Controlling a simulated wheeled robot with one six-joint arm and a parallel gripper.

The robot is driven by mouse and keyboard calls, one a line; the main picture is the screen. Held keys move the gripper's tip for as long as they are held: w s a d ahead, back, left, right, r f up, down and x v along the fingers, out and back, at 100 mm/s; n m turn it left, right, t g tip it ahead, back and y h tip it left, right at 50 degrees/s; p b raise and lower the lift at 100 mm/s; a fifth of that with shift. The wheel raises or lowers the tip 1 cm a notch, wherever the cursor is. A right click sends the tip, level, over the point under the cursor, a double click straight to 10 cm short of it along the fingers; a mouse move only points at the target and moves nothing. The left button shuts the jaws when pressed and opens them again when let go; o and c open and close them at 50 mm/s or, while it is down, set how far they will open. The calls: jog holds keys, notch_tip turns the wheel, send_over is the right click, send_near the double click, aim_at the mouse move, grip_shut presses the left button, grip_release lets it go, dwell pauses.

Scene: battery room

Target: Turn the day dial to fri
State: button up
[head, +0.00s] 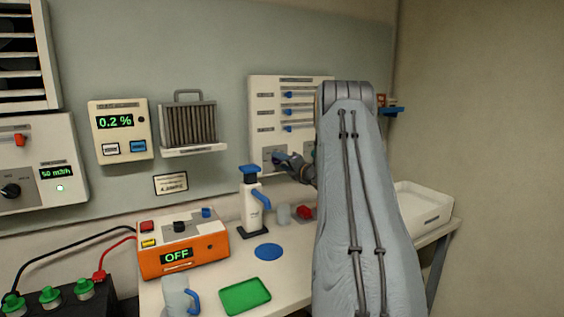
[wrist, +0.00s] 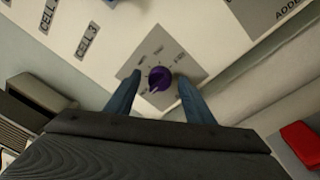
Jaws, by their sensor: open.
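The day dial is a purple knob (wrist: 160,78) on a grey square plate (wrist: 150,51) with small labels around it; the labels are too small to read. The plate is on a white wall panel (head: 262,102) with several blue sliders, which the head view shows behind my arm. My gripper (wrist: 155,88) is at the plate, with one blue finger on each side of the knob and a gap showing between fingers and knob. In the head view my gripper (head: 283,160) is at the panel's lower part and the knob cannot be made out there.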

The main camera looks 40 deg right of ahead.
jog(key=c, duration=1)
jog(key=shift+c, duration=0.2)
